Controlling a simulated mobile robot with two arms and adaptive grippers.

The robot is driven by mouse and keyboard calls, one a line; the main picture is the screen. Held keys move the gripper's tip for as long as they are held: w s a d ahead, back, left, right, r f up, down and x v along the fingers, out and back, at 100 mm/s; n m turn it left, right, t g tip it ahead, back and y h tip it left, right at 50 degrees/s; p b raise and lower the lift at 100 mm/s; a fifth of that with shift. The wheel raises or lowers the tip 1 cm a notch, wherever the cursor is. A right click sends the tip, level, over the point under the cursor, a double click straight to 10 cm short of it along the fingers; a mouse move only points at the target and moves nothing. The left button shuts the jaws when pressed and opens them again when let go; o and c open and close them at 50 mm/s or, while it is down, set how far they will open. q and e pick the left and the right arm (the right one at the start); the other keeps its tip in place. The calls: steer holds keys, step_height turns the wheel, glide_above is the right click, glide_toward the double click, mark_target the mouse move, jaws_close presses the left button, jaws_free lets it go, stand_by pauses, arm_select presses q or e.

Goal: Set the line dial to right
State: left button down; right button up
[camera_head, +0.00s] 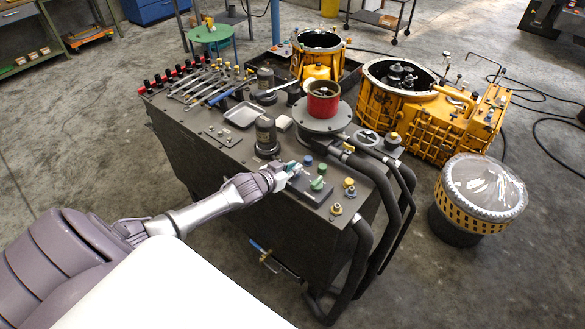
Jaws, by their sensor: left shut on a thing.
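My left gripper (290,171) reaches in from the left over the front right part of the dark machine top. It is shut on a small part beside a dark raised panel (310,192). This part seems to be the line dial, but the fingers hide most of it, and which way it points cannot be told. A green knob (318,184) stands just right of the gripper. A blue knob (307,160) stands just behind it. My right gripper is not in view.
Yellow-topped fittings (349,184) stand right of the panel. A dark cylinder (266,137) stands behind the gripper. A red ring part (323,100) sits on a round flange. Thick black hoses (380,195) run down the right side. Tools and a tray (245,114) lie further back.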

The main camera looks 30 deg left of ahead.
arm_select(q)
steer(key=m+h+b, duration=0.1)
steer(key=b, duration=0.1)
steer(key=m+h+b, duration=0.1)
steer(key=h, duration=0.1)
steer(key=shift+w+a+m+g+b, duration=0.15)
steer(key=shift+a+m+g+b, duration=0.15)
steer(key=shift+a+m+b, duration=0.1)
steer(key=shift+m+g+h+b, duration=0.4)
steer(key=shift+m+h+b, duration=0.4)
steer(key=shift+m+h, duration=0.25)
steer(key=m+g+h+b, duration=0.1)
steer(key=m+h, duration=0.1)
steer(key=shift+a+g+h+b, duration=0.1)
steer(key=shift+g+h+b, duration=0.25)
steer(key=shift+g+b, duration=0.05)
steer(key=shift+m+g+h+b, duration=0.6)
steer(key=shift+m+b, duration=0.25)
steer(key=shift+m, duration=0.1)
steer(key=c, duration=1.2)
jaws_free()
